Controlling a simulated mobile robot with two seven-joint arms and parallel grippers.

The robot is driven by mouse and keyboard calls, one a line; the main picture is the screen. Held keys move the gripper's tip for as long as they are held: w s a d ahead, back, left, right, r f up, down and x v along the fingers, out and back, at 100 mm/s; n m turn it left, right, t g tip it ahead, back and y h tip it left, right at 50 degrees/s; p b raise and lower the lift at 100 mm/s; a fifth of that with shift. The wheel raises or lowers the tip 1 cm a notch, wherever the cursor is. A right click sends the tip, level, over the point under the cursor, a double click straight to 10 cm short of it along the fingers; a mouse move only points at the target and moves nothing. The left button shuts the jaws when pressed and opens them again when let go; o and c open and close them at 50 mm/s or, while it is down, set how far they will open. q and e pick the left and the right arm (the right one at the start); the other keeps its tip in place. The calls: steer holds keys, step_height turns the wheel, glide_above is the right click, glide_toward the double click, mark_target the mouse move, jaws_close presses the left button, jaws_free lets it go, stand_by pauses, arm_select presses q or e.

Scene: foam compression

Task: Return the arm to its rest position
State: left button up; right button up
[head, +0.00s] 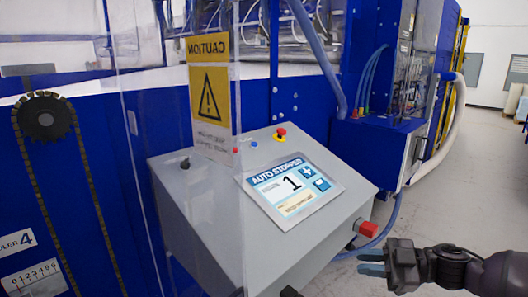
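My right gripper (371,263) comes in from the lower right, with a dark body and light blue fingers pointing left. Its fingers lie close together with nothing visible between them. It is in front of and to the right of the grey control console (300,250), below a red button block (367,229), and appears apart from both. My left gripper is not in view. A small dark shape (290,292) shows at the bottom edge; I cannot tell what it is.
The console's screen (292,190) reads "AUTO STOPPED" and 1. A red emergency button (280,133) sits on top. A clear panel with a yellow caution sign (209,95) stands at the console's left. Blue machinery (70,190) fills the left. Grey floor (465,190) is open at right.

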steer(key=w+a+f+m+t+h, duration=0.1)
steer(key=w+a+m+t+h, duration=0.2)
steer(key=t, duration=0.5)
step_height(320, 180, down, 8)
steer(key=s+d+m+t+h, duration=0.2)
steer(key=m+t+h, duration=0.2)
steer(key=m+h, duration=0.2)
steer(key=s+d+f+m+g+h, duration=0.1)
steer(key=s+d+f+m+h, duration=0.1)
steer(key=s+f, duration=0.4)
steer(key=s+d+f+m+g+h, duration=0.1)
steer(key=s+d+f+m+h, duration=0.2)
steer(key=s, duration=0.6)
steer(key=s+d+f+m+g+h, duration=0.2)
steer(key=s+f+m, duration=0.3)
steer(key=s+f, duration=0.3)
step_height(320, 180, down, 2)
steer(key=shift+d+f+h, duration=0.1)
steer(key=shift+d+h, duration=0.05)
steer(key=shift+h, duration=0.35)
steer(key=shift+s, duration=0.1)
